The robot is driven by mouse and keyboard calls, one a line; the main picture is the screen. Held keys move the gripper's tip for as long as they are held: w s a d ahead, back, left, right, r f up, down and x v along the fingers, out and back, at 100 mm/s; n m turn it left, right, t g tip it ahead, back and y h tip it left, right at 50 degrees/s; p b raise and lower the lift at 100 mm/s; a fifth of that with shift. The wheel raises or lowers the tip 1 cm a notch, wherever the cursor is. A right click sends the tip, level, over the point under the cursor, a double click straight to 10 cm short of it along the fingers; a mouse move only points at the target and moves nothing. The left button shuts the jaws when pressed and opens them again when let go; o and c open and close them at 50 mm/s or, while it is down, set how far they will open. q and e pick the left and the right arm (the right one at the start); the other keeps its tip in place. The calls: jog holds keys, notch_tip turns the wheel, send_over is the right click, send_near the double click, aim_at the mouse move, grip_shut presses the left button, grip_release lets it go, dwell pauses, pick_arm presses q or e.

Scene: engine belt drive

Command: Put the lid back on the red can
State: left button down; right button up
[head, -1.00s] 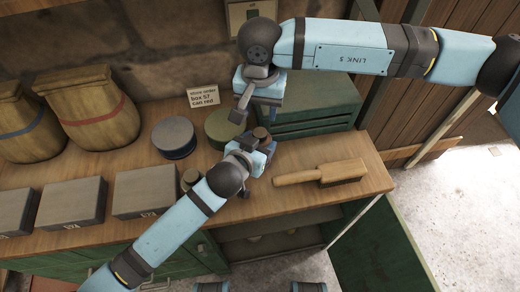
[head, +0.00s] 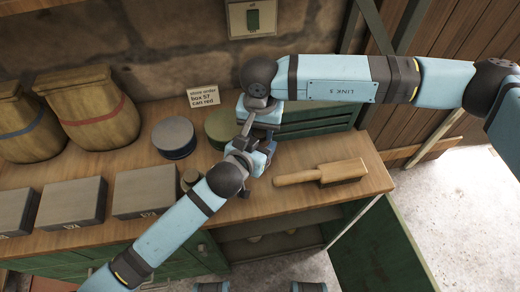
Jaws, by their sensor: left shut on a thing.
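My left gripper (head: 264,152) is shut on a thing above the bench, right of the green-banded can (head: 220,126). The grippers cover most of what it holds, so I cannot tell what that is. My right gripper (head: 256,126) hangs down just above and behind the left one. Its fingers are hidden, so its opening does not show. I cannot make out a red can or its lid.
A blue-banded can (head: 175,138) stands left of the green-banded one. A wooden-handled brush (head: 322,173) lies to the right. A green drawer box (head: 315,122) stands behind. Grey boxes (head: 72,204) and two sacks (head: 92,112) fill the left. A small round piece (head: 190,177) sits by my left wrist.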

jog(key=c, duration=0.3)
jog(key=m, duration=0.5)
jog(key=o, duration=1.1)
notch_tip(320, 180, up, 12)
jog(key=shift+r, duration=0.1)
pick_arm(q)
jog(key=shift+c, duration=1)
grip_release()
jog(key=shift+s, duration=0.1)
jog(key=v, duration=1.3)
jog(key=shift+s+a+r+b, duration=0.2)
jog(key=shift+s+b, duration=0.05)
jog(key=shift+b, duration=0.05)
pick_arm(e)
jog(key=shift+f, duration=0.4)
